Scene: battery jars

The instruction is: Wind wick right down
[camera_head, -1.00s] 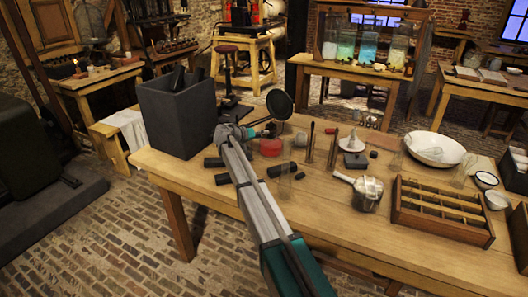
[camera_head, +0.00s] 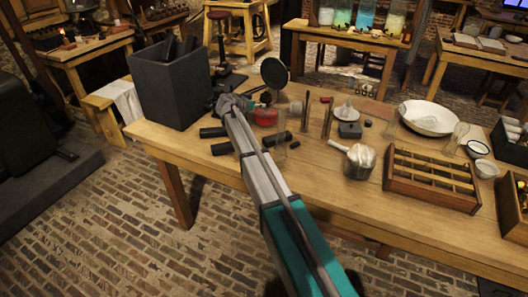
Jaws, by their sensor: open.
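A small red lamp-like vessel (camera_head: 265,116) stands on the wooden workbench, just right of my gripper. A round dark disc (camera_head: 274,72) rises behind it. No wick, winding knob or flame can be made out on the red vessel at this size. My gripper (camera_head: 242,101) is open at the end of my outstretched arm, at the left end of the bench. It is close to the red vessel's left side; I cannot tell if they touch. The fingers are small and partly hidden by my wrist.
A dark square bin (camera_head: 170,90) stands close left of my gripper. Black cylinders (camera_head: 222,148) lie below it. Upright rods (camera_head: 304,110), a metal pot (camera_head: 359,160), a white bowl (camera_head: 430,117) and a divided wooden tray (camera_head: 432,178) stand to the right.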

